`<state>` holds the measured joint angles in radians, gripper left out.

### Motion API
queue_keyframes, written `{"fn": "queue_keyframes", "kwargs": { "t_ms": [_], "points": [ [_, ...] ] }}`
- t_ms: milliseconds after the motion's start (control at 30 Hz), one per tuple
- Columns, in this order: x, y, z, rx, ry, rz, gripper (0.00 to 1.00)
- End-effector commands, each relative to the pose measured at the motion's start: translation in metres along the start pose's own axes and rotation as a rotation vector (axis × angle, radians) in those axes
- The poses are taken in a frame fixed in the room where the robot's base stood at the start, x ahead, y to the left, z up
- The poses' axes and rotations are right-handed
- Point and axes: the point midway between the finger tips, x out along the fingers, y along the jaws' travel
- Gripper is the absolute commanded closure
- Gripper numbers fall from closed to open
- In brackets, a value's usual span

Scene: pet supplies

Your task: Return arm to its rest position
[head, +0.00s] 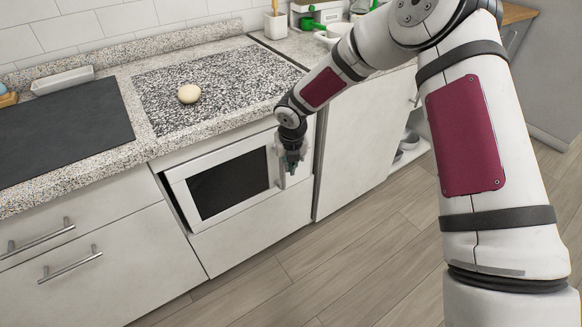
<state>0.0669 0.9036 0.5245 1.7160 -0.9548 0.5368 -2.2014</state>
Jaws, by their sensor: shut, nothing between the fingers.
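My gripper (291,160) hangs at the end of my arm, pointing down in front of the counter. It is small in the head view, shut and empty. It overlaps the right side of the white microwave (228,187) built into the lower cabinets. From this one view I cannot tell whether it touches the microwave. My arm runs from the right side of the picture over to the gripper.
A round pale object (189,94) rests on the speckled counter panel (225,75). A black cooktop (62,122) lies to the left. A white pan (333,33) and green items stand at the back right. Wooden floor (320,265) is clear in front.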

Motion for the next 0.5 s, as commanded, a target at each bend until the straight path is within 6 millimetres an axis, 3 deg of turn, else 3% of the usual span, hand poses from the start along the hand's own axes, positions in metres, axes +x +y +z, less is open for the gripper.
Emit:
{"fn": "queue_keyframes", "kwargs": {
  "t_ms": [300, 500],
  "points": [
    [-0.054, -0.005, 0.001, 0.002, -0.001, -0.003, 1.00],
    [-0.071, -0.007, 0.000, 0.001, 0.001, -0.004, 1.00]
  ]
}}
